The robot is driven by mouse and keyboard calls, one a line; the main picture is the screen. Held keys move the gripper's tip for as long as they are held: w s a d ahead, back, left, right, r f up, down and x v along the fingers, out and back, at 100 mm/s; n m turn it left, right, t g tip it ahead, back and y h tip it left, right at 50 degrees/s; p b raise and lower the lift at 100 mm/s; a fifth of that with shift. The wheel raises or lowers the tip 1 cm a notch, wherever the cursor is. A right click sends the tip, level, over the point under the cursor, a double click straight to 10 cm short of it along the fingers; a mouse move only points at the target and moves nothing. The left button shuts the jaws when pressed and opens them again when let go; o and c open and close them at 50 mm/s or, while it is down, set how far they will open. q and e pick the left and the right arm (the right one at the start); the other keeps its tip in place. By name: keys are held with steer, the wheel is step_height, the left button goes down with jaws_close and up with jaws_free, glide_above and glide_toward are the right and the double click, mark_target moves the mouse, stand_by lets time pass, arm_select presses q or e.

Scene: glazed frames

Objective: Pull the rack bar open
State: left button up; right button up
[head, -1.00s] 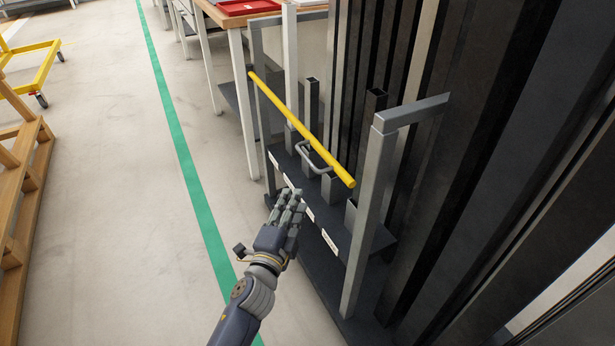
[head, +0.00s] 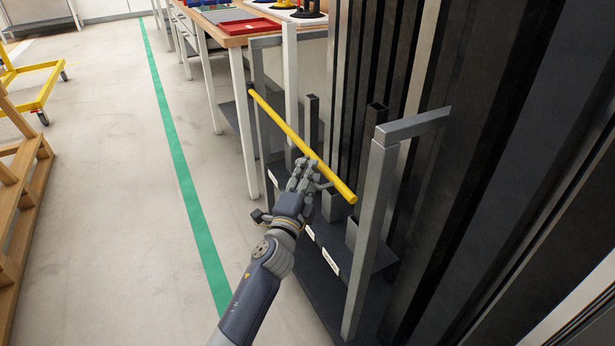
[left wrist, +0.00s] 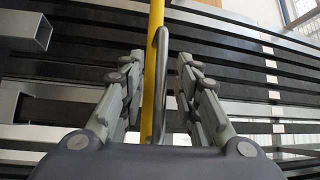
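The yellow rack bar (head: 280,125) runs slantwise across the front of the grey rack (head: 366,240), from the far post towards the near post. In the left wrist view the bar (left wrist: 153,35) runs upright near the middle, with its curved grey handle (left wrist: 162,75) beside it. My left gripper (head: 306,172) is at the bar's near half, over the handle, which it mostly hides in the head view. In the left wrist view its fingers (left wrist: 161,68) are apart, one on each side of the bar and handle. I cannot tell whether they touch. My right gripper is not in view.
Tall dark metal bars (head: 470,150) stand behind and right of the rack. A workbench with a red tray (head: 238,20) is beyond it. A wooden rack (head: 15,205) and a yellow cart (head: 35,95) are at left. The floor with a green line (head: 195,205) is clear between.

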arm_select(q)
steer(key=shift+w, duration=0.1)
jaws_close()
steer(key=shift+a, duration=0.1)
